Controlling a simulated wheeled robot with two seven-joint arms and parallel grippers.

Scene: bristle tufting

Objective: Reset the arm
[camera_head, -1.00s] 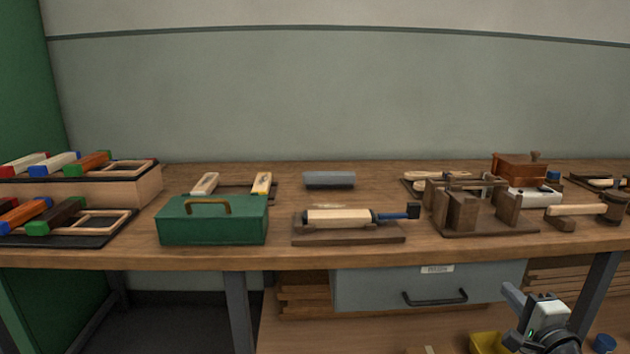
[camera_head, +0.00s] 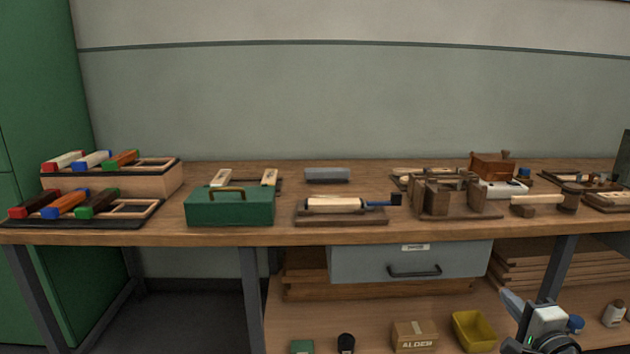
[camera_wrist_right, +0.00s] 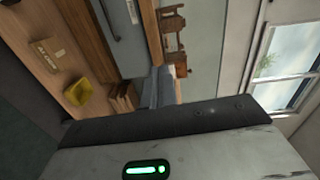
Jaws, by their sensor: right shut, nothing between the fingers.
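My right gripper (camera_head: 515,305) shows at the lower right of the head view, in front of the workbench and below the benchtop. It is shut and empty, apart from everything on the bench and shelf. My left arm and gripper are not in view.
The wooden workbench (camera_head: 290,232) holds a green toolbox (camera_head: 230,207), brush blocks on racks, a wooden jig (camera_head: 450,195) and a mallet (camera_head: 545,200). Below are a grey drawer (camera_head: 410,258), a cardboard box (camera_head: 414,336) and a yellow bin (camera_head: 474,330). Space before the bench looks clear.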

